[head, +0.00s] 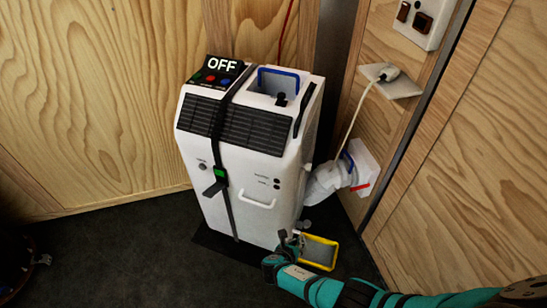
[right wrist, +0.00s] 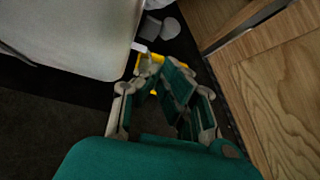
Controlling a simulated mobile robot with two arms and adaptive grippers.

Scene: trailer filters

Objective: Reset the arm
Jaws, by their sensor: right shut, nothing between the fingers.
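My right arm comes in from the lower right in the head view. Its gripper (head: 292,241) is low beside the front right bottom corner of a white machine (head: 245,170) with an OFF panel on top. The gripper is shut and empty in the right wrist view (right wrist: 153,66). A yellow-framed filter tray (head: 319,252) lies on the floor just right of the fingers. Part of its yellow frame shows past the fingertips in the wrist view (right wrist: 149,60). I cannot tell if the fingers touch it. My left gripper is not in view.
A white hose (head: 325,182) runs from the machine to a wall fitting (head: 359,168) at right. A plug and cord (head: 388,73) hang from the right wall. Wooden walls close in behind and right. Dark floor (head: 130,255) is open at left.

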